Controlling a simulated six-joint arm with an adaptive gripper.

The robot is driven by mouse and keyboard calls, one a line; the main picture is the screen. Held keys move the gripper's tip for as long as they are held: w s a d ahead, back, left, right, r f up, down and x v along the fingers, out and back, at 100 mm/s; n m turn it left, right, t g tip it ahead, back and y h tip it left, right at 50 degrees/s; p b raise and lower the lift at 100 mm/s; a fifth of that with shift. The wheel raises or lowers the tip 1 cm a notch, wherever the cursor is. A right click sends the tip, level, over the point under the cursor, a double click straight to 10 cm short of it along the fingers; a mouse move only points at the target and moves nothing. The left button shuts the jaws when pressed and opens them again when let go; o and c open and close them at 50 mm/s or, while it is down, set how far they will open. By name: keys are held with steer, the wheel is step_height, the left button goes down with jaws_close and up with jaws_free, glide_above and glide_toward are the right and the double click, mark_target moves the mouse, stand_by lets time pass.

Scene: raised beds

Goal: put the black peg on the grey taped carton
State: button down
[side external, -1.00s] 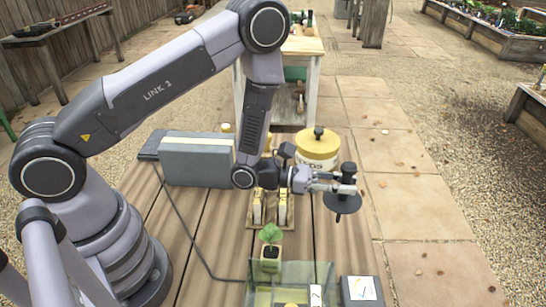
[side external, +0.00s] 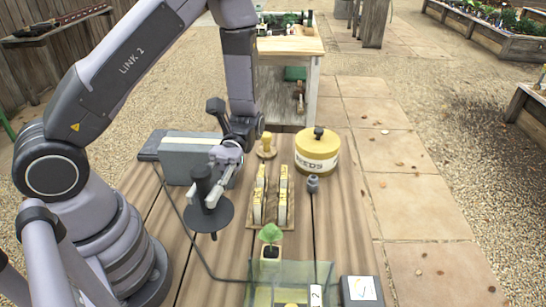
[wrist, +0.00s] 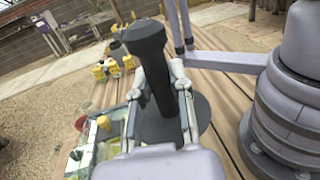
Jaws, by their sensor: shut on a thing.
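The black peg (side external: 203,187) has a round handle and a wide flat disc near its lower end. My gripper (side external: 214,178) is shut on its handle and holds it roughly upright above the table boards. In the wrist view the peg (wrist: 150,65) stands between the fingers of my gripper (wrist: 160,92), with the disc below them. The grey carton (side external: 174,168), with a pale tape strip along its top, lies at the back left. The peg is in front of it and to its right in the side view, apart from it. My gripper and wrist hide the carton's right end.
A seedling pot (side external: 270,254), clear bin (side external: 262,285) and labelled grey box (side external: 362,291) stand at the front. A dark cable (side external: 183,222) crosses the boards.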

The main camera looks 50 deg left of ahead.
steer(key=a+m+g+y, duration=0.1)
steer(key=a+m+y, duration=1.1)
steer(key=a+y, duration=0.75)
steer(key=w+a+r+m+t+y, duration=0.2)
steer(key=w+a+m+t+y, duration=0.2)
steer(key=w+a+m+t, duration=0.3)
steer(key=w+a+r+m+t+y, duration=0.3)
steer(key=w+a+m+t+y, duration=0.2)
steer(key=w+a+t, duration=0.3)
step_height(320, 180, down, 8)
steer(key=w, duration=0.1)
steer(key=shift+w+a+g, duration=0.2)
steer(key=shift+w+g, duration=0.1)
steer(key=shift+w, duration=0.1)
steer(key=shift+f+h, duration=0.2)
steer(key=shift+h, duration=0.05)
steer(key=c, duration=1)
jaws_free()
